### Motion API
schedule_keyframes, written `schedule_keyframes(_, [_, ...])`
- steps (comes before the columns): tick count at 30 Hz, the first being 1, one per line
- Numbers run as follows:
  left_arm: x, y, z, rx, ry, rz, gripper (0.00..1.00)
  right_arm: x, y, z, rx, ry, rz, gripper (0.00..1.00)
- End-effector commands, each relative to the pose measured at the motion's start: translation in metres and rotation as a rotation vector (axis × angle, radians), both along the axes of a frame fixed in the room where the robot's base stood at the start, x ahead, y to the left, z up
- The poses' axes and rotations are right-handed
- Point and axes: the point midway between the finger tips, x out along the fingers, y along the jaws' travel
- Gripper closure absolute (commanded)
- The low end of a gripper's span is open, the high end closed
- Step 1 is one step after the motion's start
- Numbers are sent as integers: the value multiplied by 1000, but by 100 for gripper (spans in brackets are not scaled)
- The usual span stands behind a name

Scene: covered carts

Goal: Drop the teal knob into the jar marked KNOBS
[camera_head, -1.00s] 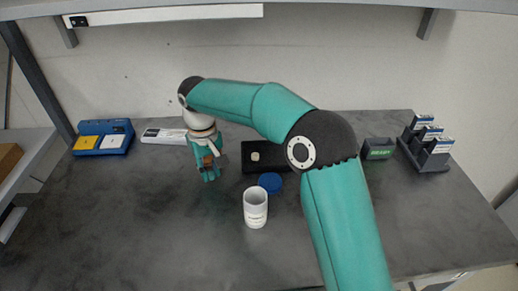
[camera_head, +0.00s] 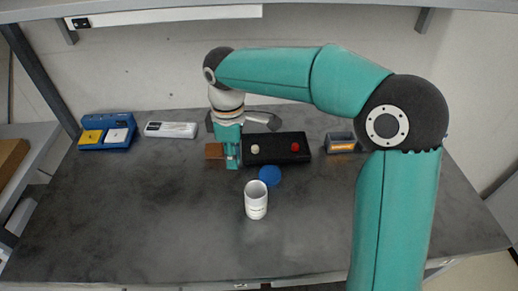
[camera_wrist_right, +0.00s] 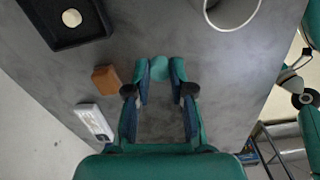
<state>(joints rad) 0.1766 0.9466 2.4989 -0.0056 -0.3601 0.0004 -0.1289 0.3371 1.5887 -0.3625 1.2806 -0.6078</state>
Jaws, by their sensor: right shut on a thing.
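The jar (camera_head: 256,203) is white, open and upright in the middle of the bench; its label is too small to read. Its open mouth shows at the top of the right wrist view (camera_wrist_right: 228,12). My right gripper (camera_head: 232,163) is behind and left of the jar, apart from it. In the right wrist view my right gripper (camera_wrist_right: 160,70) is shut on a teal knob (camera_wrist_right: 160,67) between its fingertips. The knob is hard to tell from the teal fingers in the head view. My left gripper is not clearly seen.
A blue lid (camera_head: 270,176) lies behind the jar. A black tray (camera_head: 275,151) holds a cream knob (camera_head: 255,149) and a red knob (camera_head: 295,147). A brown block (camera_head: 214,151) is beside my gripper. An orange-labelled bin (camera_head: 341,143) stands right. The front left bench is clear.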

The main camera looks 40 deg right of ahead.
Motion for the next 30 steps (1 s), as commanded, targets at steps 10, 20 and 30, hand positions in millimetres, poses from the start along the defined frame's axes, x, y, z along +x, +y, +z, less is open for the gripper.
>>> schedule_keyframes(10, [0, 0, 37, 0, 0, 0, 28, -75, -16, 51, 0, 0, 674, 91])
schedule_keyframes(20, [0, 0, 26, 0, 0, 0, 28, -87, -17, 40, 0, 1, 798, 91])
schedule_keyframes(30, [0, 0, -8, 0, 0, 0, 28, -87, -17, 2, 0, 2, 795, 91])
